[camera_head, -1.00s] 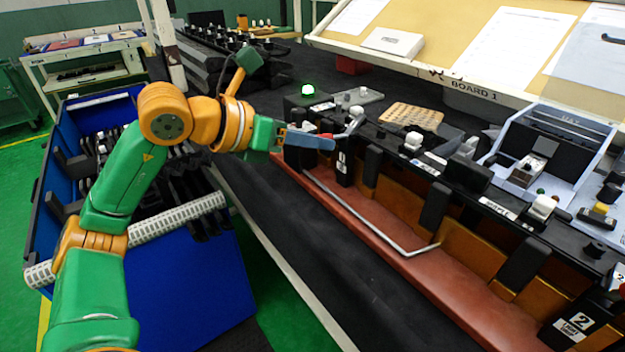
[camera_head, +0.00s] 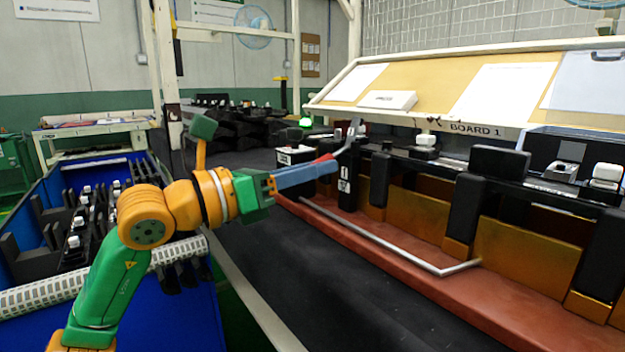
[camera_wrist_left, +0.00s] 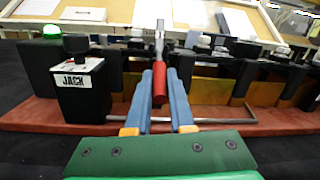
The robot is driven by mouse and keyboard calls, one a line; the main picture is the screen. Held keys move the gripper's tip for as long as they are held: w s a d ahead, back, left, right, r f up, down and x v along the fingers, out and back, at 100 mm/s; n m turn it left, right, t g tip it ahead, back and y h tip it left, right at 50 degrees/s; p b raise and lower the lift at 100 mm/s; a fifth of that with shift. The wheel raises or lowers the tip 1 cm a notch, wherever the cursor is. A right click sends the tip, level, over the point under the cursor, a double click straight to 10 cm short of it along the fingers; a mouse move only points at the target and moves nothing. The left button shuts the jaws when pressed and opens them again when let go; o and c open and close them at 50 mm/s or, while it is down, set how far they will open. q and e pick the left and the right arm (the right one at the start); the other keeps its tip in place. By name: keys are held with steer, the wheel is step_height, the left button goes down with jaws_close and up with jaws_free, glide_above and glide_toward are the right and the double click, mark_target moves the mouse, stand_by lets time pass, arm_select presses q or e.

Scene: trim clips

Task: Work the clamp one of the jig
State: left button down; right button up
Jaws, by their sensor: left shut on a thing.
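Clamp one is a metal toggle (camera_head: 350,137) on a black post (camera_head: 346,182) marked 1, at the near left end of the jig (camera_head: 400,245). Its red handle (camera_wrist_left: 160,87) points back toward my left gripper, with the metal part beyond it in the left wrist view. My left gripper (camera_head: 330,168) has blue fingers shut on the red handle. In the head view the fingers hide most of the handle. In the left wrist view one finger of the left gripper (camera_wrist_left: 160,78) lies on each side of it. My right gripper is not in view.
A black box labelled JACK (camera_wrist_left: 80,85) stands left of the clamp. A bent metal rod (camera_head: 385,238) runs along the jig's red base. A sloped board (camera_head: 440,90) with papers rises behind. A blue bin (camera_head: 175,310) stands at the left.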

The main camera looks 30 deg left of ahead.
arm_select(q)
steer(key=shift+f, duration=0.15)
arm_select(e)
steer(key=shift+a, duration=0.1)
arm_select(q)
steer(key=c, duration=0.8)
jaws_free()
steer(key=shift+s+a, duration=0.1)
steer(key=shift+s, duration=0.05)
steer(key=b+v, duration=0.4)
steer(key=v, duration=0.2)
steer(key=shift+s+a, duration=0.1)
steer(key=shift+s, duration=0.25)
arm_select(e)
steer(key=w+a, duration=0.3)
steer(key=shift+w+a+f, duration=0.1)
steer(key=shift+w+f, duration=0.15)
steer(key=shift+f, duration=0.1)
